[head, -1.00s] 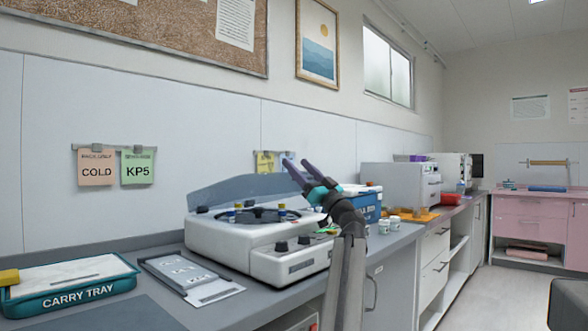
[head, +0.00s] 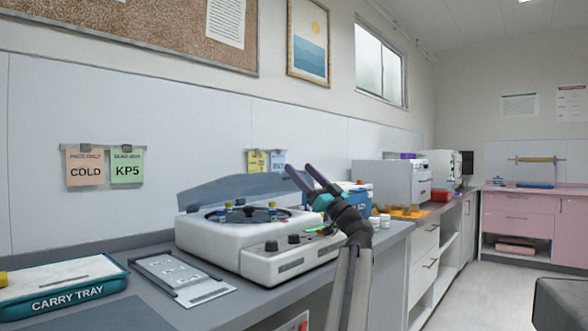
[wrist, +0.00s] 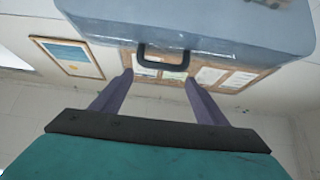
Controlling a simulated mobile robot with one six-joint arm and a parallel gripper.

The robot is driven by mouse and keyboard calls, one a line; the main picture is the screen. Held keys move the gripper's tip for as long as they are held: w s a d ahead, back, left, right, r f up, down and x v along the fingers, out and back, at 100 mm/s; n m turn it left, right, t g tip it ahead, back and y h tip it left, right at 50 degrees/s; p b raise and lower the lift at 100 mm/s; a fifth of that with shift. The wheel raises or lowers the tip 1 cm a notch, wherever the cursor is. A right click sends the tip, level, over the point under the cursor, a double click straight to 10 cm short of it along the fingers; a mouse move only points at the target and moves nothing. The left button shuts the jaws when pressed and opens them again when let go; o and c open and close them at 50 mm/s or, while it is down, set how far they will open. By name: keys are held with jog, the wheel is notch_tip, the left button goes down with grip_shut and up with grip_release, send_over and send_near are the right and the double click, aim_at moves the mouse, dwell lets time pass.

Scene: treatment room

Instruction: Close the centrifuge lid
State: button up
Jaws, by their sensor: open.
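The white centrifuge (head: 255,258) stands on the grey counter. Its grey-blue lid (head: 230,188) is raised at the back, with the rotor bowl (head: 245,215) uncovered and yellow- and blue-topped tubes in it. My gripper (head: 299,168) is open and empty, its purple fingers pointing up and left near the lid's right end. In the wrist view, the lid (wrist: 220,22) fills the top of the picture. Its black handle (wrist: 165,58) appears just beyond and between my fingertips (wrist: 157,78). I cannot tell whether the fingers touch it.
A teal carry tray (head: 68,295) and a grey panel (head: 175,272) lie left of the centrifuge. A blue box (head: 357,192), small white-lidded pots (head: 380,221) and an orange mat (head: 408,213) are behind my arm to the right. Open floor lies at the right.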

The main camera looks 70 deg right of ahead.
jog(key=s+a+p, duration=0.1)
jog(key=s+a, duration=0.1)
jog(key=s, duration=0.6)
jog(key=shift+s+a+p, duration=0.35)
jog(key=shift+s+a, duration=0.05)
